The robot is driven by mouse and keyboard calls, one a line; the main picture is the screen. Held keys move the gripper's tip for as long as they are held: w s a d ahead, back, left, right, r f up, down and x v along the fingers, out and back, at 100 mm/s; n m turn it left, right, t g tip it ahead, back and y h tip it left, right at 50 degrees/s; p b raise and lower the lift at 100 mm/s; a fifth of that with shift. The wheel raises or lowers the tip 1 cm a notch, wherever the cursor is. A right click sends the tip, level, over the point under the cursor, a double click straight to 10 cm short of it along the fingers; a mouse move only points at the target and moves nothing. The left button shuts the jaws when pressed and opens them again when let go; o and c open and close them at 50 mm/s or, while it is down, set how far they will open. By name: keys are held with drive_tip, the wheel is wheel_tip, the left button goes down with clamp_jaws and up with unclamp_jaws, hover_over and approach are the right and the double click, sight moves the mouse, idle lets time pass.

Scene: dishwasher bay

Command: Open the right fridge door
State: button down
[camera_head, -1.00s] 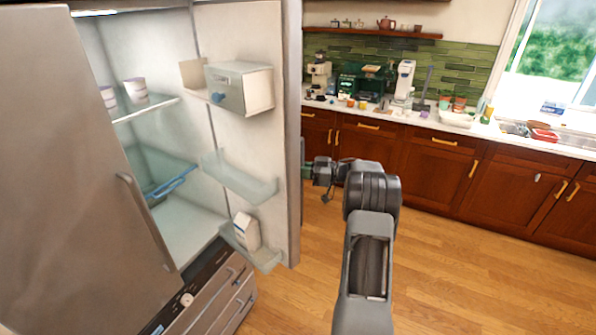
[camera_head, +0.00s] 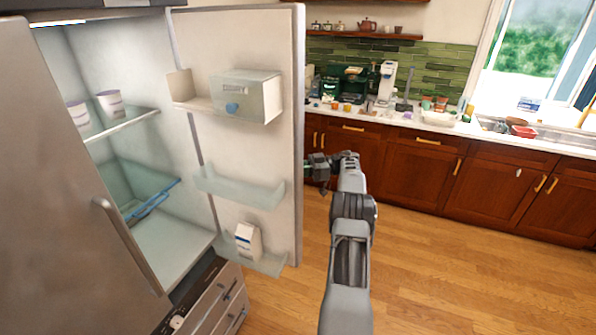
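The right fridge door (camera_head: 217,58) stands wide open, with its inner face and shelves turned toward me. The fridge interior shows behind it on the left. My gripper (camera_head: 312,172) is at the outer side of the door, just right of its edge. Its fingertips are partly hidden behind the door edge, so I cannot tell whether they are open or shut, or whether they touch the handle. The handle on the door's outer face is hidden. The left fridge door (camera_head: 50,180) is closed, with a vertical handle (camera_head: 128,243).
Door bins hold a clear box (camera_head: 250,96) and a carton (camera_head: 247,240). White cups (camera_head: 111,104) stand on an inside shelf. Drawers (camera_head: 222,300) are below. A cluttered counter (camera_head: 425,122) with wooden cabinets (camera_head: 405,175) runs along the back. The wooden floor (camera_head: 440,270) to the right is clear.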

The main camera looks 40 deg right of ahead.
sight(302, 154)
drive_tip(key=shift+w+r, duration=0.1)
idle(0.3)
drive_tip(key=c, duration=1.3)
unclamp_jaws()
drive_tip(key=shift+a, duration=0.1)
drive_tip(key=shift+o, duration=1.1)
drive_tip(key=s+r+b, duration=0.1)
drive_tip(key=r, duration=0.1)
drive_tip(key=s+a+r+b, duration=0.1)
drive_tip(key=s+r+b, duration=0.1)
drive_tip(key=r, duration=0.1)
drive_tip(key=s+a+r+b, duration=0.1)
drive_tip(key=r, duration=0.2)
drive_tip(key=shift+s+r+b, duration=0.15)
drive_tip(key=shift+r+b, duration=0.1)
drive_tip(key=shift+b, duration=0.15)
drive_tip(key=s+a+r+p, duration=0.4)
drive_tip(key=s, duration=0.4)
drive_tip(key=shift+r, duration=0.25)
